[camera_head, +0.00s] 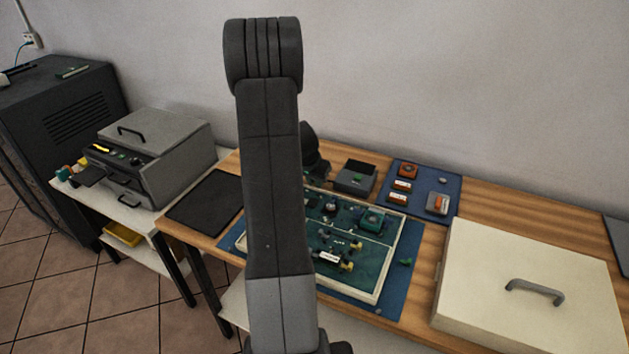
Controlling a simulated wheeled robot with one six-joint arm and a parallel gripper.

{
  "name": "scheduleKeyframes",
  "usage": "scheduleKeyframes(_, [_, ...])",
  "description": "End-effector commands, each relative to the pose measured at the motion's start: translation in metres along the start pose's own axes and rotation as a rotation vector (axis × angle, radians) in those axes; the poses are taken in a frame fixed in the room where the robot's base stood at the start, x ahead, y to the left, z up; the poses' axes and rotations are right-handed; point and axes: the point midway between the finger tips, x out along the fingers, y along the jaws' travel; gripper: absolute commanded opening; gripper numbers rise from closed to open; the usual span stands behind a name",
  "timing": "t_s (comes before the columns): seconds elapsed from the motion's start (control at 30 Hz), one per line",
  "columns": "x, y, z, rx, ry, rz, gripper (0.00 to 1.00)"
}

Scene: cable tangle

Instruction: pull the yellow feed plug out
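Two small yellow pieces show on the green circuit board (385,268), an upper one (356,245) and a lower one (346,266) near a white label. Another yellow piece (100,148) is on the front of the grey lidded machine (165,145) at left. I cannot tell which of these, if any, is the yellow feed plug; they are too small. My arm stands upright across the middle and hides part of the board. A dark part, probably of my wrist, shows behind it. My gripper's fingers are not visible.
A cream case (480,270) with a grey handle fills the table's right. A blue mat (452,184) with orange parts, a small grey box (355,180) and a black pad (205,203) surround the board. A black cabinet (60,120) stands far left, below a wall outlet (31,40).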

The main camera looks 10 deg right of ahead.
Motion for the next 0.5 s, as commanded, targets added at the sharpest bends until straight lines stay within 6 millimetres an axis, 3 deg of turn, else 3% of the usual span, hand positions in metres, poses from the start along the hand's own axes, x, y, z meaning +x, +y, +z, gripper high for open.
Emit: scheduleKeyframes(0.5, [0.006,0.000,-0.018,0.000,0.004,-0.001,0.00])
